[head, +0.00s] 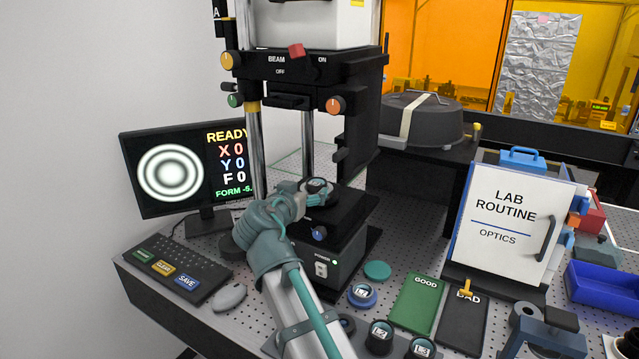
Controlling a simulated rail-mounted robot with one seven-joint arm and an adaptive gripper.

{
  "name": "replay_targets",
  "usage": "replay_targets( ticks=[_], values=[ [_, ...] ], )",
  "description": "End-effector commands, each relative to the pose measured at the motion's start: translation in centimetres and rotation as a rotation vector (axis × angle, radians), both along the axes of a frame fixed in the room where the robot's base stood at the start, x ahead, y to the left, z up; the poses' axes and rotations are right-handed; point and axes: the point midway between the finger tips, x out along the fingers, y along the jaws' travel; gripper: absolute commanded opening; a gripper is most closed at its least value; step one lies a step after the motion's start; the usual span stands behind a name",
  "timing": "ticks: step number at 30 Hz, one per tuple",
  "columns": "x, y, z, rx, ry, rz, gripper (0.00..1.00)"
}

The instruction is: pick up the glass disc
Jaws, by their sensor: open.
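A small round piece with a pale, glassy top (319,186) sits on the black stage of the interferometer (345,215). It looks like the glass disc, but it is small and partly covered by my gripper. My gripper (308,192) is at the stage, right beside this round piece and overlapping its left side in the view. The gripper is open. The fingertips are too small and too hidden to tell whether they touch the piece.
The monitor (170,172) reads READY with ring fringes. A keyboard (178,270) and mouse (229,297) lie left. Lens pieces L1 (362,295), L2 (379,336) and L3 (421,348), a teal disc (377,271), and GOOD (415,303) and BAD (463,322) pads lie right. Interferometer columns (255,150) stand close.

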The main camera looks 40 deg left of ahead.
Motion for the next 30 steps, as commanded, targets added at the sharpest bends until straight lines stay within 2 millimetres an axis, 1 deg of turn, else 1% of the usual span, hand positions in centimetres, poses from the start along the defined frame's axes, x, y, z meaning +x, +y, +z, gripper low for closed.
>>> replay_targets(
  ticks=[1, 3, 6, 11, 21, 24, 29, 30],
  values=[
    [0.9, 0.4, 0.1, -0.001, 0.001, -0.002, 0.86],
    [1.8, 0.7, -0.1, -0.002, 0.001, -0.002, 0.86],
    [2.6, 0.9, -0.4, -0.001, 0.001, -0.001, 0.86],
    [3.3, 1.2, -0.6, -0.002, 0.0, -0.001, 0.86],
    [7.2, 2.5, -1.6, -0.004, 0.001, -0.001, 0.86],
    [7.6, 2.6, -1.8, -0.001, 0.0, 0.0, 0.86],
    [7.5, 2.6, -1.9, -0.001, 0.0, 0.0, 0.86],
    [7.5, 2.6, -1.9, -0.001, 0.0, 0.0, 0.83]
  ],
)
